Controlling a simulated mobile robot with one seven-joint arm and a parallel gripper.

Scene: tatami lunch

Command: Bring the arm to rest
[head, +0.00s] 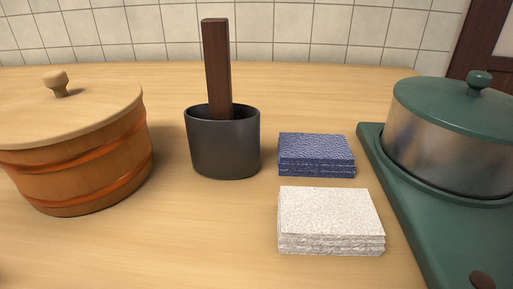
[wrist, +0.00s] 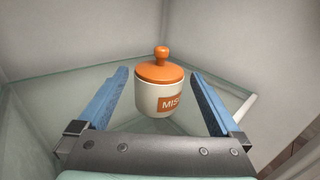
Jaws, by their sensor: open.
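My gripper (wrist: 160,92) shows in the wrist view only. Its two blue-padded fingers are wide apart and nothing is held between them. A white jar (wrist: 157,98) with an orange lid, a round orange knob and an orange label starting "MIS" stands upright beyond the fingertips. It appears between the fingers in the picture, apart from them as far as I can see. The jar stands on a glass shelf (wrist: 60,95) in a pale corner. My arm and gripper do not show in the head view.
In the head view, a wooden counter (head: 200,235) carries a lidded wooden tub (head: 75,165), a dark pot (head: 222,150) holding a brown wooden bar (head: 216,65), blue cloths (head: 316,155), white cloths (head: 330,218) and a lidded metal pot (head: 450,145) on a green stove (head: 425,225).

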